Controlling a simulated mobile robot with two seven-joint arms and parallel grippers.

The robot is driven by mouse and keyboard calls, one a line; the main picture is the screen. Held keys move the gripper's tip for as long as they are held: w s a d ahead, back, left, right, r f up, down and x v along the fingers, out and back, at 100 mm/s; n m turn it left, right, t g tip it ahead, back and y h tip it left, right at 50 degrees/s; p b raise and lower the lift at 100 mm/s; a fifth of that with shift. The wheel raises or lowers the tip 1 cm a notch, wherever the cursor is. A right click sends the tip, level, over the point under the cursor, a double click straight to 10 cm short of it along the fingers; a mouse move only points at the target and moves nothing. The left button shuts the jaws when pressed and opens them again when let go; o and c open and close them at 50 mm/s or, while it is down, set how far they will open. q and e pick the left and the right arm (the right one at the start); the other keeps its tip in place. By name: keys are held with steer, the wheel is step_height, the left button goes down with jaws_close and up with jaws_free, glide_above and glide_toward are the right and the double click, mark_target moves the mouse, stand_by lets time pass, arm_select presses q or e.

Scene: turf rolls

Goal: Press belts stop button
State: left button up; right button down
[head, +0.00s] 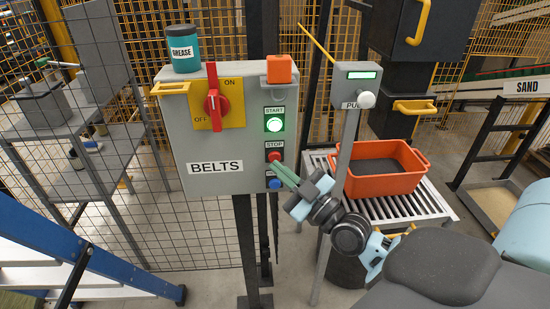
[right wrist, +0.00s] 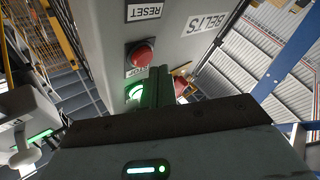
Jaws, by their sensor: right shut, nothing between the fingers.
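The grey BELTS control box (head: 215,150) stands upright on a post. Its red stop button (head: 274,155) sits under the STOP label, below the green lit start button (head: 274,124) and above the blue reset button (head: 275,184). My right gripper (head: 276,166) is shut and empty, its tips just below the stop button in the head view. In the right wrist view the picture is upside down; the stop button (right wrist: 141,57) shows just left of the shut fingertips (right wrist: 160,70). Whether they touch it, I cannot tell. My left gripper is not in view.
A red rotary switch (head: 212,97) is on the box; a teal grease can (head: 183,48) and an orange block (head: 279,69) are on top. A grey pull-knob box (head: 355,85) stands close right. An orange crate (head: 385,180) sits on rollers. A blue ladder (head: 90,255) is at left.

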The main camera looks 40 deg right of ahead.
steer(key=shift+w+d, duration=0.1)
steer(key=shift+w+d, duration=0.1)
steer(key=shift+w, duration=0.1)
steer(key=shift+w+d, duration=0.25)
steer(key=shift+w, duration=0.15)
stand_by(0.8)
steer(key=shift+s+a, duration=0.1)
steer(key=shift+s, duration=0.05)
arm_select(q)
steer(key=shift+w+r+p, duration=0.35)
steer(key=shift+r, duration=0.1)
arm_select(e)
steer(key=shift+s+a, duration=0.35)
steer(key=shift+s, duration=0.25)
